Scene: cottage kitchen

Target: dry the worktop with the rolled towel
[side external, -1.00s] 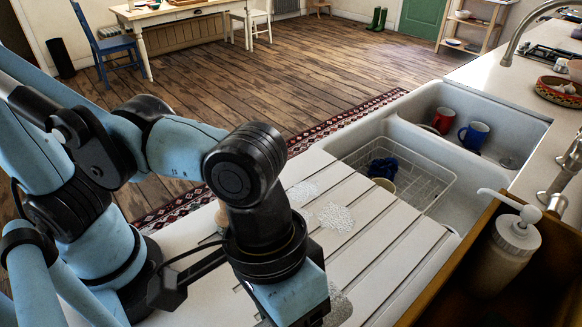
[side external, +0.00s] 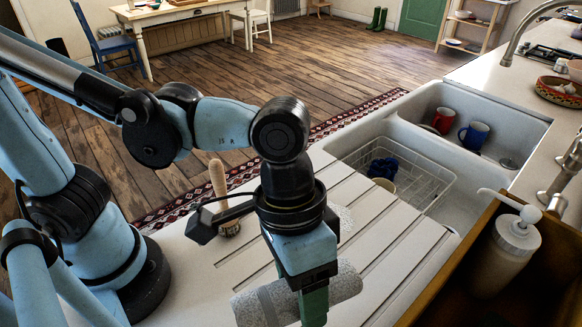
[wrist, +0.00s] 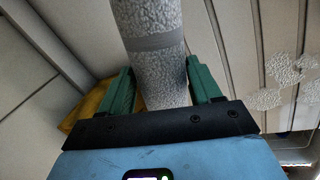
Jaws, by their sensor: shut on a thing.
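The rolled towel (side external: 345,283) is a pale grey, speckled roll with a darker band. My gripper (side external: 314,303) is shut on it, near the front of the ribbed worktop (side external: 385,245). In the wrist view, the green fingers of my gripper (wrist: 160,85) press on both sides of the towel (wrist: 150,45). I cannot tell whether the towel touches the worktop. A whitish speckled wet patch (side external: 345,216) shows on the ribs behind my gripper, partly hidden. Several such patches (wrist: 284,70) show right of the towel in the wrist view.
A wooden-handled brush (side external: 217,178) stands left of my gripper. The sink (side external: 432,98) beyond holds red and blue mugs and a wire basket (side external: 425,190) with a dark blue cloth. A wooden box (side external: 450,275) with a pump bottle (side external: 508,255) is at the right.

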